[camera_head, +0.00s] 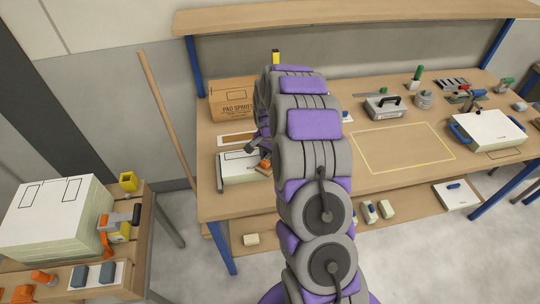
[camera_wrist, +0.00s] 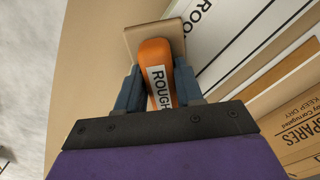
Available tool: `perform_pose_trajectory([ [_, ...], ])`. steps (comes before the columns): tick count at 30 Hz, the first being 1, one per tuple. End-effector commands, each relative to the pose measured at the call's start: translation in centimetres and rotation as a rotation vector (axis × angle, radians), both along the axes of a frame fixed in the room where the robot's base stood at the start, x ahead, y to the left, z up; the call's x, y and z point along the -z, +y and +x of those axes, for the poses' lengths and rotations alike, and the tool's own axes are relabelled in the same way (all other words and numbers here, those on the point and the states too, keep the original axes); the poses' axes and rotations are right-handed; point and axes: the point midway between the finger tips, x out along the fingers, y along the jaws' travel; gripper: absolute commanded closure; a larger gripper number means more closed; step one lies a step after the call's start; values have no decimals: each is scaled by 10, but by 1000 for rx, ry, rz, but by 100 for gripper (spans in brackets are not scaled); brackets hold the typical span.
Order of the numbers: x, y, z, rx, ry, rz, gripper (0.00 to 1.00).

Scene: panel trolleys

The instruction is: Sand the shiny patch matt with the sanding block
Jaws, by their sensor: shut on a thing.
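My gripper (camera_wrist: 158,90) is shut on the orange handle of a sanding block (camera_wrist: 156,66) labelled ROUGH. Its tan plate (camera_wrist: 141,38) points away from the wrist. In the head view my arm hides most of the gripper, but the block's orange (camera_head: 265,164) shows at the bench's left part. A white panel (camera_head: 235,168) lies there beside it. The same panel, with partly cut-off black lettering, shows right of the block in the wrist view (camera_wrist: 245,45). I cannot tell whether block and panel touch. No shiny patch can be made out.
A cardboard box (camera_head: 231,100) stands behind the panel. A yellow outline (camera_head: 404,147) marks clear bench to the right. A panel with blue handles (camera_head: 490,131) and several tools lie farther right. A trolley at left bears stacked panels (camera_head: 52,215) and another orange-handled block (camera_head: 42,277).

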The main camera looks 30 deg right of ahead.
Motion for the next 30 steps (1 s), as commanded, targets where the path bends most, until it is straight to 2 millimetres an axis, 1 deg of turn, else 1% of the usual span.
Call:
perform_pose_trajectory([
  [2, -1, 1, 0, -1, 0, -1, 100],
  [5, -1, -3, -1, 0, 0, 0, 100],
  [12, -1, -24, -8, 2, -1, 5, 100],
  [15, -1, -28, -9, 0, -1, 5, 100],
  [23, -1, -24, -9, -1, -1, 0, 100],
  [30, -1, -14, -7, -2, 0, 0, 100],
])
